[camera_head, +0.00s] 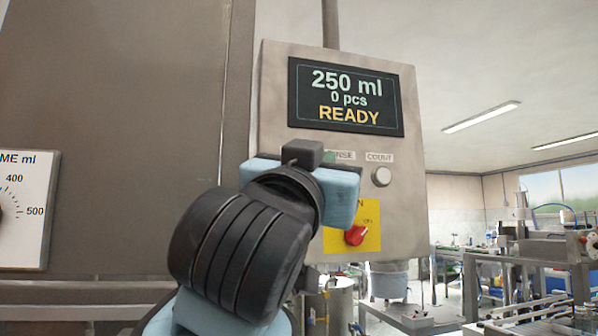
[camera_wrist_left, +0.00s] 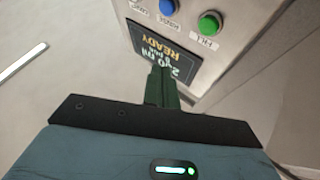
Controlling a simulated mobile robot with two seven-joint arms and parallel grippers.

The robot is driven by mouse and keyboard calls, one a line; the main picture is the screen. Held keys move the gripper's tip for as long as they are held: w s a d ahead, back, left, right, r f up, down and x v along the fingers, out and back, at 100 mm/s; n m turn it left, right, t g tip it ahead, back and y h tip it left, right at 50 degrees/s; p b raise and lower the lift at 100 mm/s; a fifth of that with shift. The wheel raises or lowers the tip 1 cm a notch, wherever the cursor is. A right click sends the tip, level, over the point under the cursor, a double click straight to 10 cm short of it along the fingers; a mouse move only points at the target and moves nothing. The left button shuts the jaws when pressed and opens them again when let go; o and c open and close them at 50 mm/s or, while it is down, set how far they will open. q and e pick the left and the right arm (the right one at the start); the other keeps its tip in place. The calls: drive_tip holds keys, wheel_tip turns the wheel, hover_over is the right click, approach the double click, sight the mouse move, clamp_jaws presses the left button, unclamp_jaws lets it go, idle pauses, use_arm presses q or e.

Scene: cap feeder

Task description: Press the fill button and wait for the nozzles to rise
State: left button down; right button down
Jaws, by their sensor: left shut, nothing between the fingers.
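The control box (camera_head: 283,100) fills the middle of the head view, its display (camera_head: 345,97) reading "250 ml, 0 pcs, READY". My left gripper (camera_head: 326,158) is in front of the box, hiding the left part of the button row. In the left wrist view its dark green fingers (camera_wrist_left: 162,80) are shut with nothing between them, and overlap the display. The green fill button (camera_wrist_left: 209,23) shows there above and right of the fingertips, apart from them. It is unlit as far as I can tell. The nozzles cannot be made out. My right gripper is not in view.
A blue rinse button (camera_wrist_left: 167,6) sits beside the fill button. A pale count button (camera_head: 381,176) and a red knob on a yellow plate (camera_head: 370,240) are on the box. A volume dial (camera_head: 28,210) is at left. Lab benches stand at back right.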

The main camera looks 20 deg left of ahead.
use_arm(q)
drive_tip(key=shift+s+r, duration=0.2)
drive_tip(key=shift+w, duration=0.1)
drive_tip(key=w+a, duration=0.5)
drive_tip(key=w, duration=0.2)
idle(0.5)
drive_tip(key=shift+w, duration=0.2)
idle(1.9)
drive_tip(key=shift+w+a, duration=0.2)
drive_tip(key=shift+w, duration=0.05)
drive_tip(key=shift+w+a, duration=0.3)
drive_tip(key=shift+w, duration=0.1)
idle(0.9)
drive_tip(key=shift+s+d, duration=0.1)
drive_tip(key=shift+s, duration=0.05)
drive_tip(key=shift+s+d, duration=0.45)
drive_tip(key=shift+s, duration=0.15)
